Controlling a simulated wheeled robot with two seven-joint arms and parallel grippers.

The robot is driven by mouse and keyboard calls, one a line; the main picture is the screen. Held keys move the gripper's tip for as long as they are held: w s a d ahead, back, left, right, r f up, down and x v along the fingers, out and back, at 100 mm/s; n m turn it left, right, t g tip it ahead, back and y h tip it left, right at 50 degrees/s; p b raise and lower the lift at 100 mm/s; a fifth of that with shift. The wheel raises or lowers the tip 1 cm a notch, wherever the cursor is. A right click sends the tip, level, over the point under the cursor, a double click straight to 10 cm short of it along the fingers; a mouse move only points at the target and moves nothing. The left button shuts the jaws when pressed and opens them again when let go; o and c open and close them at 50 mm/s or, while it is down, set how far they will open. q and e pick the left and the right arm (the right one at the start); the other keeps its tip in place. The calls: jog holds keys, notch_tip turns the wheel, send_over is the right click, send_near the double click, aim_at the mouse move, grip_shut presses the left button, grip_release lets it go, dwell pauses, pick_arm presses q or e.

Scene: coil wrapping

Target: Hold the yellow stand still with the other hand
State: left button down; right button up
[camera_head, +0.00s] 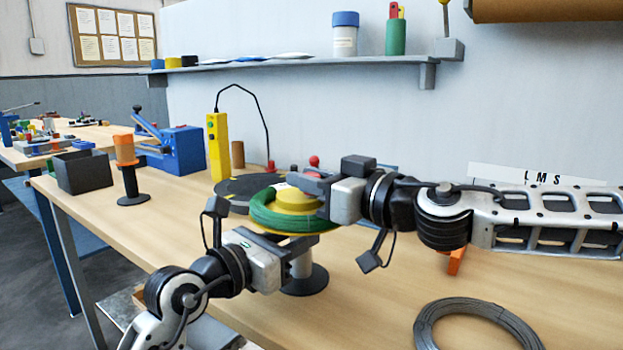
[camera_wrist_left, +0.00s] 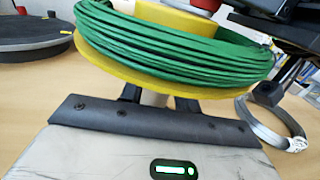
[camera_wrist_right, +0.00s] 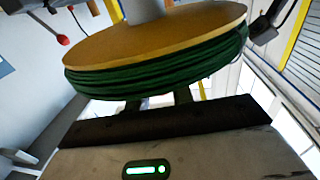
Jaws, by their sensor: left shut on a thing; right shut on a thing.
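The yellow stand (camera_head: 295,200) has a yellow hub and flange on a grey post (camera_head: 301,264) with a dark round base on the table. A green coil (camera_head: 272,215) lies around the hub on the flange; it also shows in the left wrist view (camera_wrist_left: 170,50). My left gripper (camera_head: 289,262) is low, just under the flange, its fingers shut on the post, which shows between them in the left wrist view (camera_wrist_left: 154,98). My right gripper (camera_head: 318,190) is at the top right side of the stand, its fingers shut at the green coil (camera_wrist_right: 160,82); the exact contact is hidden.
A grey wire coil (camera_head: 475,325) lies at the front right. Behind the stand are a dark turntable (camera_head: 235,187) and a yellow control box (camera_head: 217,147). A grey bin (camera_head: 84,172), an orange spool on a black stand (camera_head: 126,150) and a blue machine (camera_head: 182,150) stand left.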

jog(key=shift+r+m+t+h, duration=0.15)
jog(key=shift+m+t+h, duration=0.15)
jog(key=shift+t+h, duration=0.15)
jog(key=o, duration=0.9)
jog(key=shift+o, duration=0.2)
jog(key=shift+s+d, duration=0.1)
jog(key=shift+d, duration=0.05)
jog(key=v, duration=1.1)
jog(key=shift+s+d, duration=0.25)
jog(key=shift+s, duration=0.05)
jog(key=shift+o, duration=0.2)
